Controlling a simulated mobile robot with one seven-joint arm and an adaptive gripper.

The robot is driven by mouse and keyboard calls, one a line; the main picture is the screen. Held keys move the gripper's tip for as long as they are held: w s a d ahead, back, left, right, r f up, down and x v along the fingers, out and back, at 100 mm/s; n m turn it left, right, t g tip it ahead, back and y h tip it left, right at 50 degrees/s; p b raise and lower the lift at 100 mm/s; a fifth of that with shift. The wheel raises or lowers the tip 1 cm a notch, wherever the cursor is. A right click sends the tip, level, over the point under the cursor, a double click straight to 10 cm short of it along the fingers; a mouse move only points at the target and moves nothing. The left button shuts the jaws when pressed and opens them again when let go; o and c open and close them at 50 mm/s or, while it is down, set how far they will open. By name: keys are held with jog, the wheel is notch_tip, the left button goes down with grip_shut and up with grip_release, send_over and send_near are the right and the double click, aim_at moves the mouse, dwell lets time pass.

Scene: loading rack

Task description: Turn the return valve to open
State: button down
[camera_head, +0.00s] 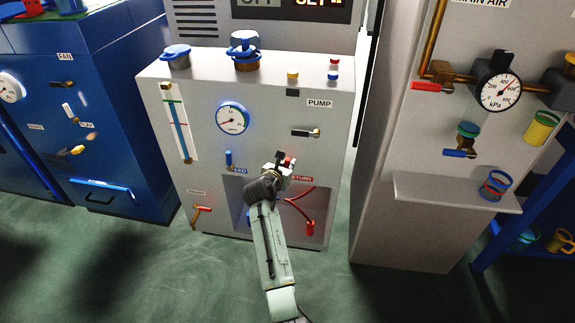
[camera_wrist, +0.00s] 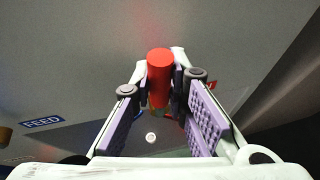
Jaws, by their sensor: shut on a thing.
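The return valve shows as a red handle (camera_wrist: 160,66) between my fingers in the wrist view, its rounded end toward the camera. A small part of the red handle shows in the head view (camera_head: 289,160), above the red RETURN label (camera_head: 301,178). My gripper (camera_head: 281,163) is shut on this handle at the front of the grey pump cabinet. In the wrist view my gripper (camera_wrist: 163,85) has its purple pads on either side of the handle. The valve's body and pivot are mostly hidden, so I cannot tell its exact angle.
The blue feed valve handle (camera_head: 229,159) is left of my gripper, with its FEED label (camera_wrist: 42,122). Below is a recess with a red hose (camera_head: 297,206). A red-handled valve (camera_head: 201,211) sits lower left. A shelf (camera_head: 455,192) juts from the right cabinet.

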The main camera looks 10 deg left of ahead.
jog(key=c, duration=1.6)
grip_release()
jog(key=shift+o, duration=0.2)
jog(key=v, duration=1.2)
